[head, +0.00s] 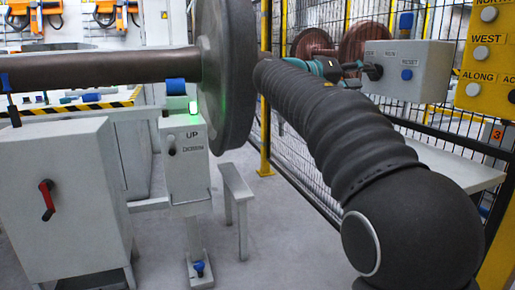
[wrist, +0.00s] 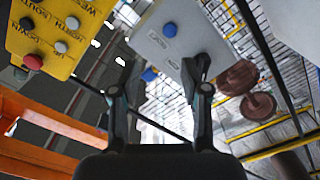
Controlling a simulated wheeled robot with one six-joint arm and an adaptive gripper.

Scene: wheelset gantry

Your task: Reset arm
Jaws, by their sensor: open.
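In the wrist view my gripper (wrist: 162,72) is open and empty. Contact cannot be told.
A yellow pendant panel (head: 489,60) stands right of the box; it also shows in the wrist view (wrist: 62,30). A large wheel (head: 226,75) on an axle is left of my arm. Mesh fence (head: 330,190) runs behind.

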